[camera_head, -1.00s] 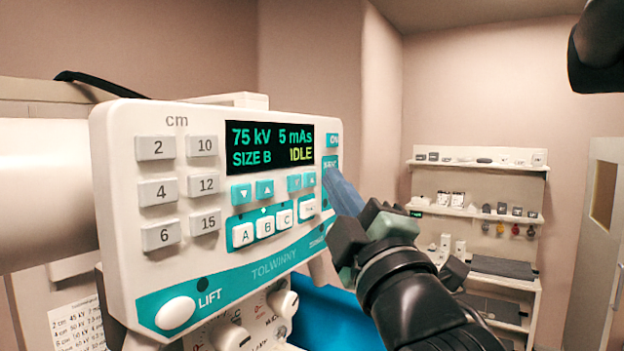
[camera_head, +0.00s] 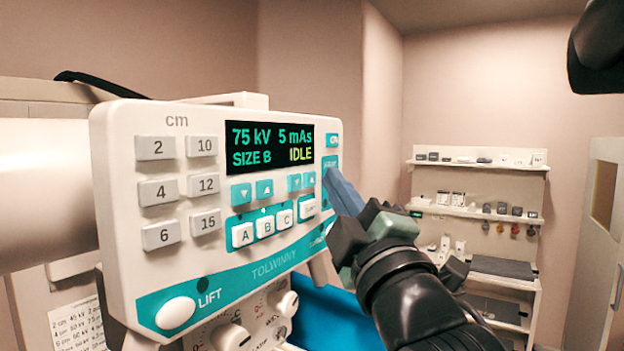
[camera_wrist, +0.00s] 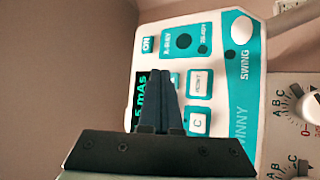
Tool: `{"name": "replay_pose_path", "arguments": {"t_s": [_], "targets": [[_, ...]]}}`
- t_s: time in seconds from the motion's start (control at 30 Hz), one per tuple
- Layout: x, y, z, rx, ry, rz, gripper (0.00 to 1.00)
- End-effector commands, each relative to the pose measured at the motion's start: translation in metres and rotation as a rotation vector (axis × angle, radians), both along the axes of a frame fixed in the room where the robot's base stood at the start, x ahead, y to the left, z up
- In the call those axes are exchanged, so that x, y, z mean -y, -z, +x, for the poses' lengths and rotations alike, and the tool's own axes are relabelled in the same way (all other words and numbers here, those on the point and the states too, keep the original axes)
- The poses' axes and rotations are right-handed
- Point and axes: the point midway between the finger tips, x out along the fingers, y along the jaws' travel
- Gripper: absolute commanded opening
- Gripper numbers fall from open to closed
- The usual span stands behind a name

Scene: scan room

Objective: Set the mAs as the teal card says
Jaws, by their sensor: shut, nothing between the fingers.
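The white control panel (camera_head: 120,215) has a dark display (camera_head: 272,143) that reads 75 kV, 5 mAs, SIZE B, IDLE. Teal arrow buttons sit under it; the mAs down arrow (camera_head: 294,183) and mAs up arrow (camera_head: 309,180) are at the right. My gripper (camera_head: 330,176) is shut and empty, its blue-grey fingertips at the panel's right side. In the wrist view, my gripper (camera_wrist: 158,76) points at the panel beside the display (camera_wrist: 141,98) and covers part of the arrow area. Whether the tips touch a button cannot be told. I cannot make out a teal card.
A, B and C buttons (camera_head: 265,227) and cm buttons (camera_head: 160,191) are on the panel. A white LIFT knob (camera_head: 176,313) is at lower left. A printed chart (camera_head: 77,325) hangs below. Shelves (camera_head: 478,210) with small items stand far behind at right.

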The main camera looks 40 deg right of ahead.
Motion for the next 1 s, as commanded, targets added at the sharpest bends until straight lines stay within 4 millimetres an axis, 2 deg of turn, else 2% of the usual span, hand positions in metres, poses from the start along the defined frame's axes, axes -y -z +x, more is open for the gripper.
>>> {"name": "replay_pose_path", "arguments": {"t_s": [1.0], "targets": [[-0.0034,0.0000,0.0083,0.000,0.000,0.000,0.00]]}}
